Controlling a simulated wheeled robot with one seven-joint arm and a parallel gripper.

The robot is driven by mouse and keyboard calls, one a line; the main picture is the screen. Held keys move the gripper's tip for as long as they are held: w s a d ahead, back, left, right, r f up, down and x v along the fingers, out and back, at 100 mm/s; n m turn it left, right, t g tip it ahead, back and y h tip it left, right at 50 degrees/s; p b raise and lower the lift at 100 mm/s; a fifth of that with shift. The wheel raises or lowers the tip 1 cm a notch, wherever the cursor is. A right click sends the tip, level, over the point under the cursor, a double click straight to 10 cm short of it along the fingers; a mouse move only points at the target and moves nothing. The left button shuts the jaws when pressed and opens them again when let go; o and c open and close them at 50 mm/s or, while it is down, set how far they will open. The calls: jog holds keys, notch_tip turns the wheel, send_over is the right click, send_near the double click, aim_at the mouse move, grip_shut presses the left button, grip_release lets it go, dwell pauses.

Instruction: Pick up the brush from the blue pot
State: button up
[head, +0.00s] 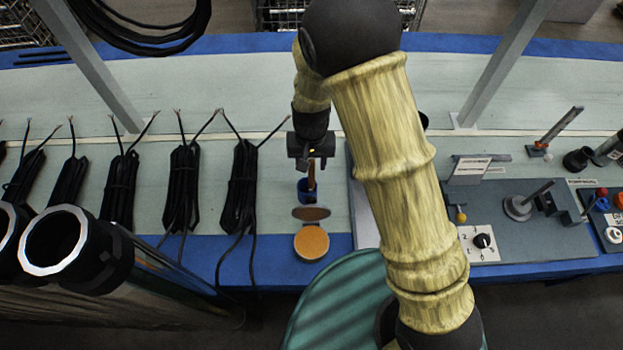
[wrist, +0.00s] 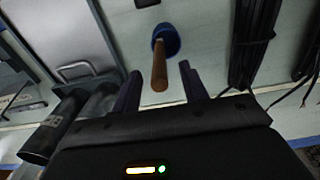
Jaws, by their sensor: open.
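The brush (head: 311,178) stands in the small blue pot (head: 305,196) with its brown handle pointing up. In the wrist view the brush handle (wrist: 159,72) rises from the blue pot (wrist: 172,38) toward the camera. My gripper (head: 311,162) is above the pot, near the top of the handle. In the wrist view my gripper (wrist: 160,70) is open, and the handle appears between its two dark fingers, without clear contact. The brush's lower end is hidden inside the pot.
A round tin of orange-brown paste (head: 311,243) with its lid open sits in front of the pot. Bundles of black cable (head: 240,185) lie to the left. A grey panel with a dial (head: 483,241) is on the right. Large metal tubes (head: 55,240) stand at front left.

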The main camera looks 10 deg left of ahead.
aim_at(311, 172)
jog(key=shift+f, duration=0.1)
notch_tip(311, 172, down, 5)
jog(key=shift+w, duration=0.15)
dwell(0.3)
dwell(0.4)
grip_shut()
